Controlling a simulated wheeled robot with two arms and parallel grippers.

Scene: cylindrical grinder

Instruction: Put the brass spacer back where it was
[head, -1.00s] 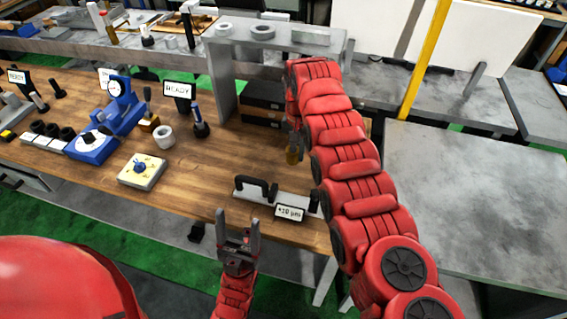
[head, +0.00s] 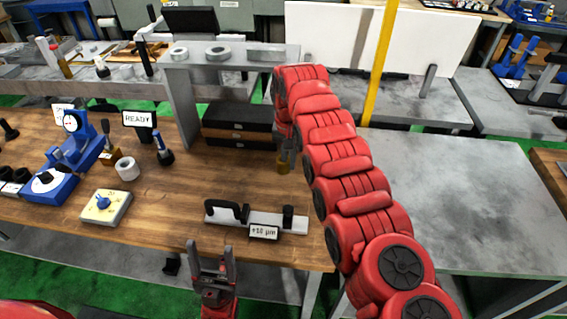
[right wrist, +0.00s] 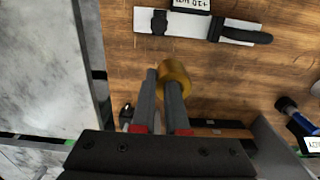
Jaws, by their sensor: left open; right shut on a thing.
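The brass spacer (right wrist: 175,74) is a short gold-coloured ring between the fingertips of my right gripper (right wrist: 164,82) in the right wrist view. That gripper is shut on it. In the head view the spacer (head: 283,163) shows small under the end of my right arm, over the wooden bench between the dark drawers and the gauge with the "+10 µm" label. I cannot tell whether it touches the bench. My left gripper (head: 212,254) is open and empty, in front of the bench's near edge.
The snap gauge (head: 278,220) lies near the bench's front edge. A grey shelf (head: 235,58) with rings on top stands over dark drawers (head: 238,118). Bare bench lies between.

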